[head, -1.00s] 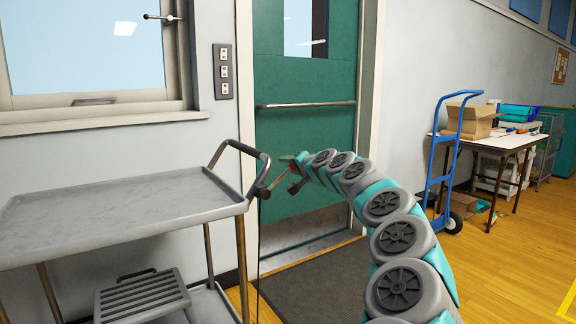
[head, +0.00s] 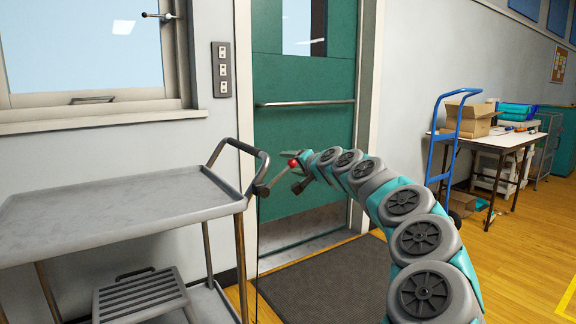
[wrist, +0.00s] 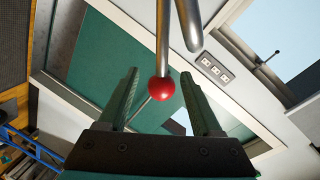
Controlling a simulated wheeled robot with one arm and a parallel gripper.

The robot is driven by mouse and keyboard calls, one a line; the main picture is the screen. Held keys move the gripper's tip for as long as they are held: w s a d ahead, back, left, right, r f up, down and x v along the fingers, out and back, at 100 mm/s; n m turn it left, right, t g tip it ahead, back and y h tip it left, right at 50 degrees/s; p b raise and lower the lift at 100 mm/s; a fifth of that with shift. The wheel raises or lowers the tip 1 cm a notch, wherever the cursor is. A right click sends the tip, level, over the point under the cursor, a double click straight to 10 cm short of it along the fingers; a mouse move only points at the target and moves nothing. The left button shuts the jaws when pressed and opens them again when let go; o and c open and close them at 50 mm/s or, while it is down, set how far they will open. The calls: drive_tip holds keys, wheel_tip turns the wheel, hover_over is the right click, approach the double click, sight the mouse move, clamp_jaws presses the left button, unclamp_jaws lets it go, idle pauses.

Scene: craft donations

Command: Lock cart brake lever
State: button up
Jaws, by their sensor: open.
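The grey cart (head: 110,195) stands at the left, with a dark handle (head: 240,145) at its right end. The brake lever (head: 275,179) is a thin metal rod with a red ball knob (head: 292,162), slanting up and right from beside the handle. In the wrist view the red ball (wrist: 162,88) sits between the two dark green fingers of my gripper (wrist: 161,103), with a gap on each side. My gripper (head: 300,171) is open in the head view, at the lever's knob end. My own arm reaches in from the lower right.
A teal door (head: 305,130) with a push bar is behind, with a dark mat (head: 325,280) before it. A blue hand truck (head: 450,150) and a loaded table (head: 490,143) stand at the right. A grey step stool (head: 145,295) is on the cart's lower shelf.

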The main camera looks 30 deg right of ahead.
drive_tip(key=shift+s+a+r+b, duration=0.15)
drive_tip(key=shift+s+r, duration=0.1)
drive_tip(key=shift+s, duration=1.05)
drive_tip(key=shift+s+d+r+b, duration=0.1)
drive_tip(key=shift+s+r+b, duration=0.1)
drive_tip(key=shift+s, duration=1.1)
drive_tip(key=shift+a, duration=0.15)
